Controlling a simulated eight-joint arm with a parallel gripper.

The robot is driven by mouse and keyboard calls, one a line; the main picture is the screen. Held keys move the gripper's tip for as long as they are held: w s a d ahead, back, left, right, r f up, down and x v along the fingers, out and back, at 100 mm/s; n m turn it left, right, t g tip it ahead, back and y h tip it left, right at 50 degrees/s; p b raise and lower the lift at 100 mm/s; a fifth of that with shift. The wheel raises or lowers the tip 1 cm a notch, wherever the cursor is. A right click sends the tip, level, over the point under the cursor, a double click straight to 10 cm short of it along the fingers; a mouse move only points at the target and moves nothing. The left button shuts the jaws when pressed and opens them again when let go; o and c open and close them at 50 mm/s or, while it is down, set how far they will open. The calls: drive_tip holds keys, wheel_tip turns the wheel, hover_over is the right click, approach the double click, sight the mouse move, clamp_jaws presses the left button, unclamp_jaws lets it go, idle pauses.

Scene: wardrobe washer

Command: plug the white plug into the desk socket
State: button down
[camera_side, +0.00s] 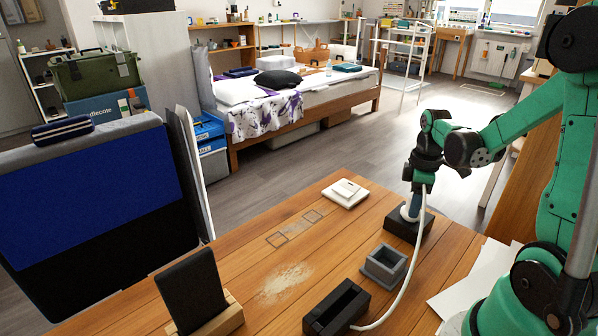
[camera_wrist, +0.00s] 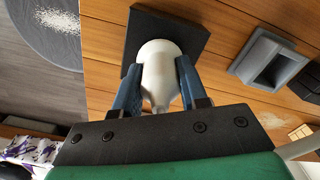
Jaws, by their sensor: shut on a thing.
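My gripper (camera_side: 414,200) is shut on the white plug, with its blue fingers (camera_wrist: 157,84) on either side of the plug body (camera_wrist: 160,70). The plug also shows as a small white patch in the side view (camera_side: 407,213), low between the fingers. The black square desk socket (camera_side: 397,229) sits on the wooden table right under the plug; it also shows behind the plug in the wrist view (camera_wrist: 188,36). The plug covers the socket's middle, so I cannot tell whether its pins are in. A white cord (camera_side: 414,255) runs from the plug towards the table's front.
A grey hollow square block (camera_side: 385,266) and a black slotted block (camera_side: 337,308) stand in front of the socket. A white switch plate (camera_side: 345,193) lies behind left. A dark phone on a wooden stand (camera_side: 192,292) is at front left. Pale powder (camera_side: 285,281) lies mid-table.

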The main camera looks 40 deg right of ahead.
drive_tip(key=shift+f, duration=0.2)
drive_tip(key=shift+c, duration=2)
unclamp_jaws()
drive_tip(key=shift+r, duration=2.8)
drive_tip(key=w+a+r+m+t, duration=0.2)
drive_tip(key=a+t, duration=0.1)
drive_tip(key=a, duration=0.6)
drive_tip(key=w+a+r+m+t, duration=0.1)
drive_tip(key=a+r+m+t, duration=0.1)
drive_tip(key=a, duration=0.7)
drive_tip(key=shift+w+a+m+t, duration=0.35)
drive_tip(key=shift+m+t, duration=0.35)
drive_tip(key=shift+t, duration=0.4)
